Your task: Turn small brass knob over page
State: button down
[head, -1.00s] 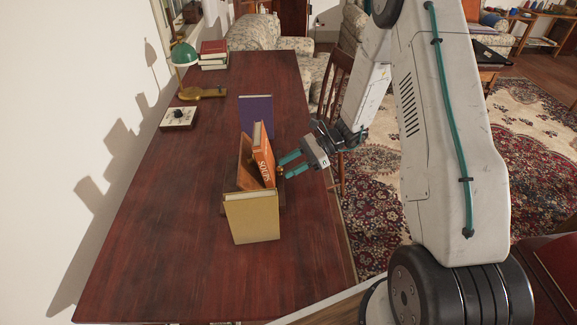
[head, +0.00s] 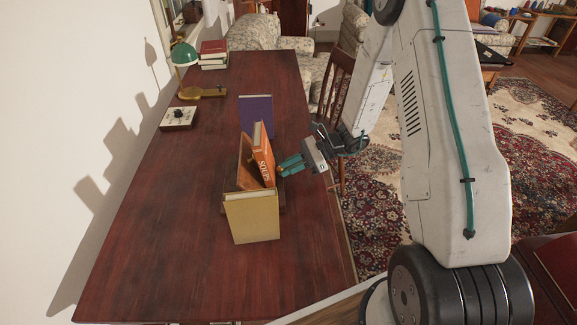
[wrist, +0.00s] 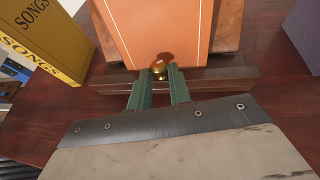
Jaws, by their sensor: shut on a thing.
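The small brass knob (wrist: 160,68) sits at the front of a wooden book stand (wrist: 215,82), low against an orange book. My gripper (wrist: 159,78) has its two green fingers closed on the knob, one on each side. In the head view my gripper (head: 281,167) reaches in from the right, and the fingers hide most of the knob. The orange book (head: 263,155) leans upright on the stand; its front cover (wrist: 155,30) fills the top middle of the wrist view. No loose page can be made out.
A yellow book (head: 252,218) stands at the near end and a purple book (head: 257,115) at the far end. A green lamp (head: 184,56) and a white dial box (head: 179,117) are at the back left. The desk's left side is clear.

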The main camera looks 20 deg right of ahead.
jog(key=m+t, duration=0.1)
jog(key=s+m+t, duration=0.1)
jog(key=m+t, duration=0.1)
jog(key=shift+a+h, duration=0.15)
jog(key=shift+h, duration=0.25)
jog(key=shift+s+a+m+t+h, duration=0.1)
jog(key=shift+m+t+h, duration=0.45)
jog(key=shift+m+t, duration=0.35)
jog(key=shift+s+a+m+t+h, duration=0.1)
jog(key=shift+m+t+h, duration=0.45)
jog(key=shift+m+t, duration=0.35)
jog(key=shift+t, duration=0.3)
jog(key=c, duration=1.3)
grip_release()
jog(key=v, duration=0.8)
